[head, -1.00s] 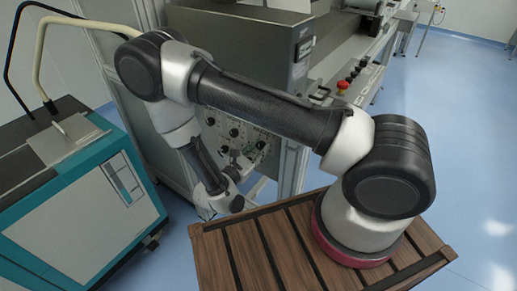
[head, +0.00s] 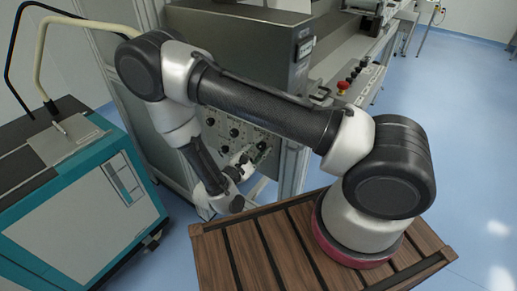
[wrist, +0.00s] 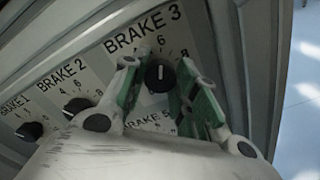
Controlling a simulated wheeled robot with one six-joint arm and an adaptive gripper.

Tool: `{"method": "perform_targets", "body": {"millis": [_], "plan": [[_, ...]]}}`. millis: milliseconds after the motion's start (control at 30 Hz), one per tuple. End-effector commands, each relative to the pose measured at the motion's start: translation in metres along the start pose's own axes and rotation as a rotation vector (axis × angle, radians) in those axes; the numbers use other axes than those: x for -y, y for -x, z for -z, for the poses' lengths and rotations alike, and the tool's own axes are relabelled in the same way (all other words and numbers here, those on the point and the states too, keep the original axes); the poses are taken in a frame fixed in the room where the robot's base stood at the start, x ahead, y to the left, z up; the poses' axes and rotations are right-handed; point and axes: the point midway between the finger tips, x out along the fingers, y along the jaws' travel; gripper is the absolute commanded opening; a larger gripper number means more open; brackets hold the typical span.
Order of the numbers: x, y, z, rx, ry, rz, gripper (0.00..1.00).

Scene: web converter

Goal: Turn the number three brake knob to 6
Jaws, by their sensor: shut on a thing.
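The brake 3 knob (wrist: 160,76) is round and black with a white mark, under the label BRAKE 3 in the wrist view. The mark points up in the picture, roughly toward the 6 on its dial. My gripper (wrist: 163,68) has its green-padded fingers on both sides of this knob, shut on it. Part of the dial is hidden behind the fingers. In the head view my gripper (head: 246,163) is at the grey machine's knob panel, small and partly hidden by my arm.
The brake 2 knob (wrist: 77,106) and brake 1 knob (wrist: 30,130) sit to the left. A BRAKE 5 label (wrist: 152,124) lies just below, partly covered. In the head view a teal cabinet (head: 85,215) stands left, and a red button (head: 343,85) is on the machine's ledge.

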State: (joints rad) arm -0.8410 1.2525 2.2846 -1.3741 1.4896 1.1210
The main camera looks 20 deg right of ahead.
Motion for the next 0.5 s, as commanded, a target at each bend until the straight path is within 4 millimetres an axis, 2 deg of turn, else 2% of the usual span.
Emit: {"method": "perform_targets", "body": {"millis": [300, 333, 433, 500], "plan": [[0.0013, 0.0004, 0.0007, -0.003, 0.001, 0.002, 0.05], [0.0013, 0.0004, 0.0007, -0.003, 0.001, 0.002, 0.35], [0.0010, 0.0003, 0.0006, -0.002, 0.001, 0.002, 0.51], [0.0008, 0.0002, 0.0004, -0.002, 0.001, 0.001, 0.51]]}}
